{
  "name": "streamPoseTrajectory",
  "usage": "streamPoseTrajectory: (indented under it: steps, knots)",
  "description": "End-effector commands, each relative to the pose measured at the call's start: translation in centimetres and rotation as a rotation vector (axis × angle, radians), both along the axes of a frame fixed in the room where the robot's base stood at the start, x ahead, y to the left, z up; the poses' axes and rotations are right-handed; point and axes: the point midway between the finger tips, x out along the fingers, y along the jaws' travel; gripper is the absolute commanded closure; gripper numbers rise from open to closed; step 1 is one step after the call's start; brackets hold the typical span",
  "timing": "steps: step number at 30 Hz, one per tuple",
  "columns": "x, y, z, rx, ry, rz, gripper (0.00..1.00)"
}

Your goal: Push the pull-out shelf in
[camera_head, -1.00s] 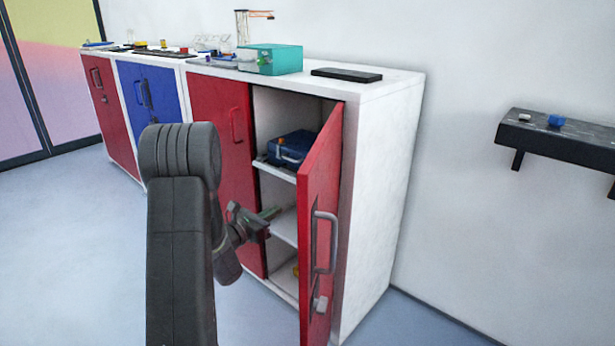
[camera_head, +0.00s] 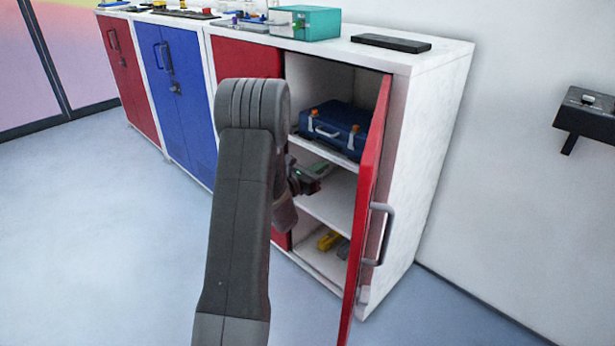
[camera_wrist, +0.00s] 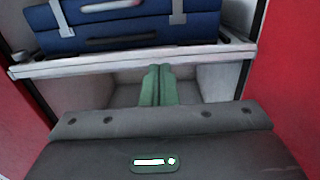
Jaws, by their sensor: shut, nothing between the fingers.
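The pull-out shelf (camera_head: 322,153) is the upper shelf in the open red cabinet. It carries a blue case (camera_head: 337,127) with a grey handle and orange-topped latches. In the wrist view, the white front edge of the shelf (camera_wrist: 120,66) runs across the upper part, with the case (camera_wrist: 130,28) above it. My gripper (camera_head: 324,169) is at the cabinet opening, just below the shelf edge. Its green fingers (camera_wrist: 158,72) are together and empty, pointing toward the shelf's front edge. I cannot tell whether they touch it.
The open red door (camera_head: 368,200) stands to the right of my gripper. A fixed white shelf (camera_head: 332,205) lies below, with a yellow object (camera_head: 329,240) in the bottom compartment. A teal box (camera_head: 304,22) and a black slab (camera_head: 391,43) lie on top. The floor at left is clear.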

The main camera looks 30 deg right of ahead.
Motion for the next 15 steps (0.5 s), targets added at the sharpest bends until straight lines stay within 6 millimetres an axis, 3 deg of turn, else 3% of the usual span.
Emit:
streamPoseTrajectory:
  steps: [6,15]
  knots:
    - [0.7,-2.7,-0.1,-0.001,0.000,-0.001,1.00]
    - [1.0,-3.4,0.0,0.001,0.001,0.001,1.00]
